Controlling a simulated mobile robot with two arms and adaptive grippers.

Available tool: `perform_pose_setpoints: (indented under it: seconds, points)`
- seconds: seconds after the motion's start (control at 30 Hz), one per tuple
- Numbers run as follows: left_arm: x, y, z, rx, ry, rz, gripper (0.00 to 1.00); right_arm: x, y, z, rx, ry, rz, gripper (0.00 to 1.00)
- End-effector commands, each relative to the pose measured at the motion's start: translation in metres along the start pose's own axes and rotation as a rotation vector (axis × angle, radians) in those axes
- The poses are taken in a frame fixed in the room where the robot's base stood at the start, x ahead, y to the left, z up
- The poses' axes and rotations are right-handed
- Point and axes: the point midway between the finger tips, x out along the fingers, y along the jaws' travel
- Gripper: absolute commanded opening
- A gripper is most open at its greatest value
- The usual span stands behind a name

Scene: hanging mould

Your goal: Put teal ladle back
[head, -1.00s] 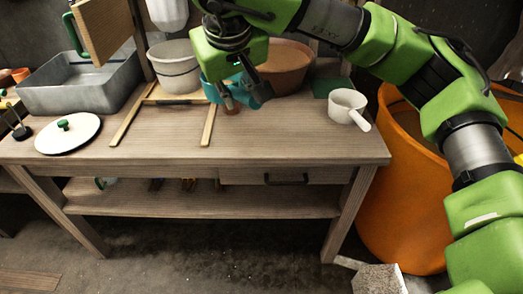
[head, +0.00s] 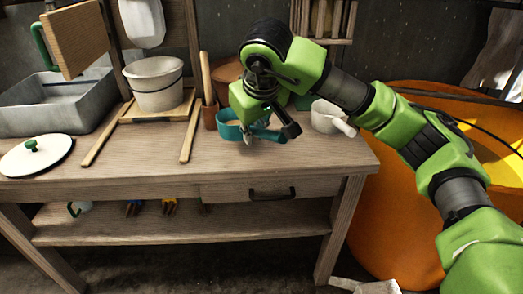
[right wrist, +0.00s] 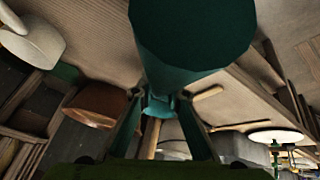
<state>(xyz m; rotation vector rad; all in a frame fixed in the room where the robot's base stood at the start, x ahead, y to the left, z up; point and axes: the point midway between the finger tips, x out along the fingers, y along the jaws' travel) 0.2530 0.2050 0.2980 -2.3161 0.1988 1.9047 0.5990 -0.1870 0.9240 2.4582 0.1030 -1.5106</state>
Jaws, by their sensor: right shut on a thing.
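The teal ladle (head: 230,131) has a round cup and shows over the right half of the wooden workbench, left of the white dipper. My right gripper (head: 268,131) is shut on its handle, at the right of the cup. In the right wrist view the ladle's dark teal cup (right wrist: 190,35) fills the top middle, and the gripper's fingers (right wrist: 158,105) close on the handle below it. I cannot tell whether the cup touches the bench top. My left gripper is not in view.
A white bucket (head: 153,85) sits on a wooden frame (head: 103,133). An orange tub (head: 385,235) stands right of the bench. The bench's front right is clear.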

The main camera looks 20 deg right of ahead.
Motion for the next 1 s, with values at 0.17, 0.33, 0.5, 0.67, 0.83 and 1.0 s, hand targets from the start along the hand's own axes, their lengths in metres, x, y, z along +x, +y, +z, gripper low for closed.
perform_pose_setpoints:
  seconds: [0.17, 0.33, 0.5, 0.67, 0.83, 1.0]
  points:
    - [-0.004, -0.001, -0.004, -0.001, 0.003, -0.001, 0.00, 0.016, 0.010, 0.006, 0.000, 0.003, 0.000, 0.00]
    - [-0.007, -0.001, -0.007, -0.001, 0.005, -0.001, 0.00, 0.026, 0.017, 0.011, 0.003, 0.001, 0.001, 0.00]
    - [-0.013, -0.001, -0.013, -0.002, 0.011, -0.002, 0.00, 0.050, 0.013, 0.022, 0.000, -0.001, 0.000, 0.00]
    - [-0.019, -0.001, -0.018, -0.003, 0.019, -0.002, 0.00, 0.054, 0.012, 0.023, 0.001, 0.005, 0.000, 0.00]
    - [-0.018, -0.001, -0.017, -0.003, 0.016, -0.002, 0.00, 0.055, 0.012, 0.024, 0.001, 0.004, 0.000, 0.00]
    - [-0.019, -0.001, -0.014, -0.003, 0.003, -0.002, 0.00, 0.057, 0.011, 0.025, 0.000, 0.002, 0.000, 0.19]
